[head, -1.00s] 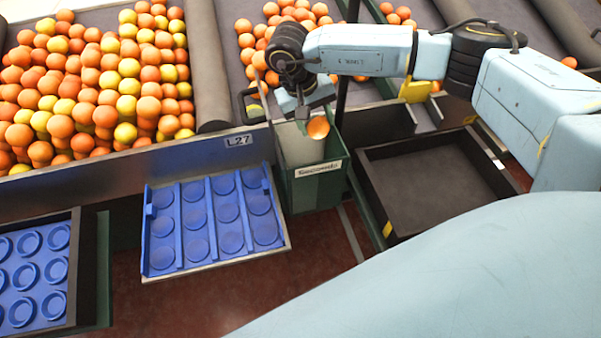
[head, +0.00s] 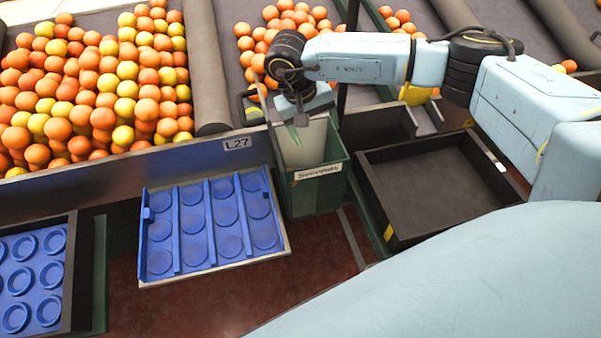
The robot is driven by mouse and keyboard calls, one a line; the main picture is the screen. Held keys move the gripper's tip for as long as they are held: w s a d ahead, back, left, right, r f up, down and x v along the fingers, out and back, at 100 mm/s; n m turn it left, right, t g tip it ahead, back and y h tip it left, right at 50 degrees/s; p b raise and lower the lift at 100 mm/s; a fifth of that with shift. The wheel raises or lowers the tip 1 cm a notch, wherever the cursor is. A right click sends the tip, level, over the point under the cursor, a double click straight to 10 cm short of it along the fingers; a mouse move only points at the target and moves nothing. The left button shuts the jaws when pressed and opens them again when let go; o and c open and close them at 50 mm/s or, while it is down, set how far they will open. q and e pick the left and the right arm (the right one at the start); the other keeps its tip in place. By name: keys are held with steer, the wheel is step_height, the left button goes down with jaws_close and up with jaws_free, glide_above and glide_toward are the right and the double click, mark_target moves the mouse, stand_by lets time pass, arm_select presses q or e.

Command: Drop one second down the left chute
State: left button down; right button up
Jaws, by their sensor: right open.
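The left chute is a green bin (head: 317,196) with a pale inner panel and a white label that seems to read "Seconds". My right gripper (head: 302,121) is over its opening, pointing down, open and empty. No orange shows between its fingers. The inside bottom of the chute is hidden from this angle. A pile of oranges and yellow fruit (head: 110,85) lies on the belt at the left. More oranges (head: 285,25) lie on the belt behind my right gripper. My left gripper is out of view.
A blue tray with round cups (head: 212,225) sits left of the chute, its cups empty. Another blue cup tray (head: 35,270) is at the far left. An empty dark crate (head: 430,190) stands right of the chute. A grey roller (head: 208,70) divides the belts.

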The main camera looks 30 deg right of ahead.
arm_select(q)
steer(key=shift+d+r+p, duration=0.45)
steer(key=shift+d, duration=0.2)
arm_select(e)
steer(key=s+v, duration=0.1)
steer(key=v, duration=1.2)
steer(key=shift+w, duration=0.5)
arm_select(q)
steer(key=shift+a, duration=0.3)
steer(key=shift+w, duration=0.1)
